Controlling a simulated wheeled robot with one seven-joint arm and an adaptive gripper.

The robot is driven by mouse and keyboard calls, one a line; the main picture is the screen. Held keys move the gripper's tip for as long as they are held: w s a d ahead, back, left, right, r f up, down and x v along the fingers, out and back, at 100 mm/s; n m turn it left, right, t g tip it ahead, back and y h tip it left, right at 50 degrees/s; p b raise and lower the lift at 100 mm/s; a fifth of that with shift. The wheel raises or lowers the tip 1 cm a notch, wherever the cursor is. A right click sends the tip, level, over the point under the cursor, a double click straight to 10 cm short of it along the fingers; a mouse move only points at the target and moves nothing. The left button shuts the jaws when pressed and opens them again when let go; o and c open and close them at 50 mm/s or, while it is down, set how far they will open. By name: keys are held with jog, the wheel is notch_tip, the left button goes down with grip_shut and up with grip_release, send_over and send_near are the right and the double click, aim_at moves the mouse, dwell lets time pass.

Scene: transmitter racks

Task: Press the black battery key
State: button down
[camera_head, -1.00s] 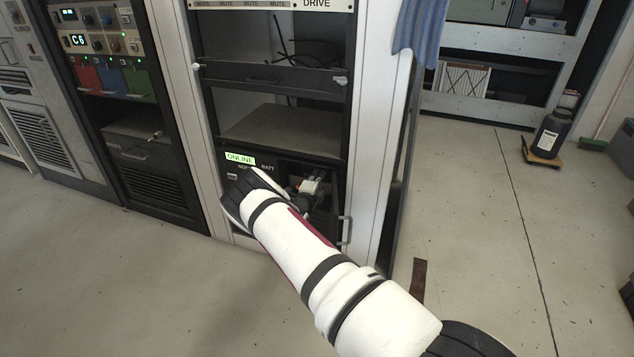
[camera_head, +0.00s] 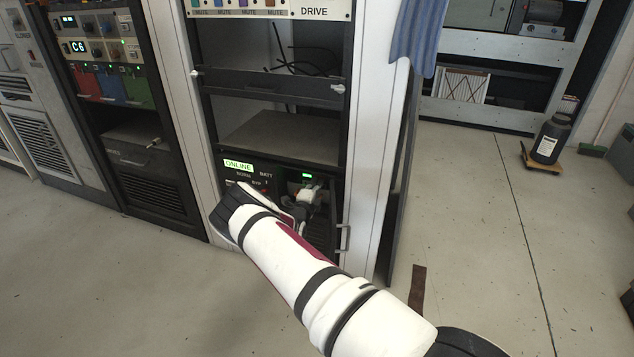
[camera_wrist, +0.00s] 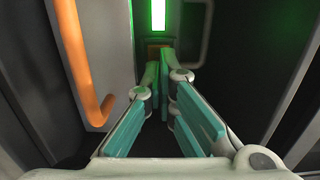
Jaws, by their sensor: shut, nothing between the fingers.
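The black rack unit carries a lit ONLINE display (camera_head: 238,165) with the NORM, BATT and BYP labels below it. The BATT label (camera_head: 266,175) is readable, but I cannot single out the black battery key. The arm covers part of the panel. My gripper (camera_head: 308,193) is in front of the recessed bay right of the labels, below a small green light (camera_head: 306,175). In the wrist view its fingers (camera_wrist: 160,65) are shut and empty, pointing into a dark recess below a green lit bar (camera_wrist: 158,12). I cannot tell whether the tips touch anything.
An orange handle (camera_wrist: 82,65) stands left of the fingers in the wrist view. A pale vertical handle (camera_head: 344,238) is at the unit's lower right. A shelf (camera_head: 280,135) is above the unit.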

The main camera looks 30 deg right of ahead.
jog(key=p+v, duration=0.4)
jog(key=v, duration=0.8)
jog(key=shift+w, duration=0.1)
jog(key=shift+r, duration=0.15)
